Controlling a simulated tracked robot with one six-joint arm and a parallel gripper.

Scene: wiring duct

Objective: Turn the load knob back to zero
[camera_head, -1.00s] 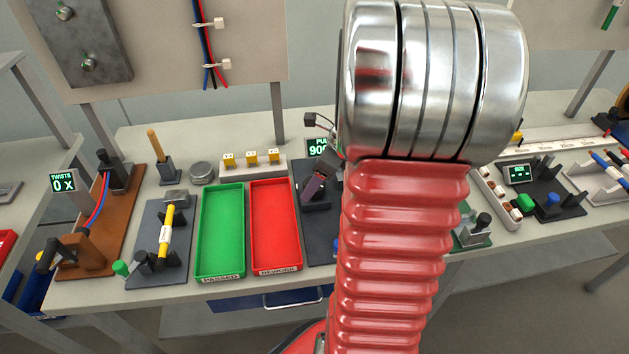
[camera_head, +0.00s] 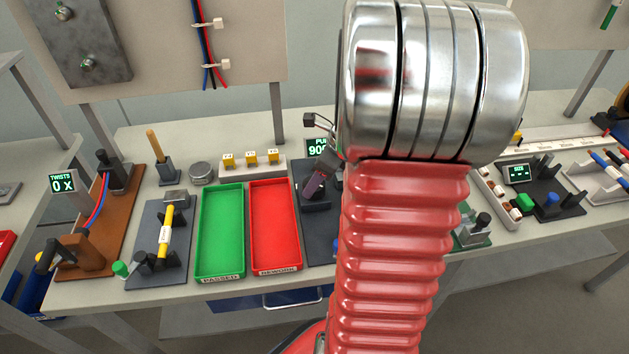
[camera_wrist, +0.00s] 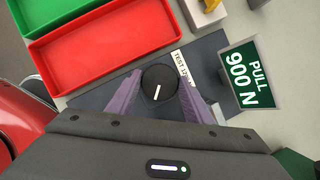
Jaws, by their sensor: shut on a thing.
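The load knob (camera_wrist: 159,84) is a round black dial with a white pointer line, seen from above in the wrist view. The line runs from near its middle toward the bottom of the picture. My gripper (camera_wrist: 160,80) is shut on the knob, with one purple finger on each side of it. The green pull display (camera_wrist: 245,76) beside it reads "PULL 900 N". In the head view my gripper (camera_head: 315,187) shows only partly beside my red arm, which hides the knob. The display (camera_head: 318,148) is partly covered there.
The dark tester base (camera_wrist: 98,96) lies under the knob and carries a partly covered white label. A red tray (camera_head: 275,225) and a green tray (camera_head: 220,232) stand to its left. A block with yellow pieces (camera_head: 252,166) is behind the trays.

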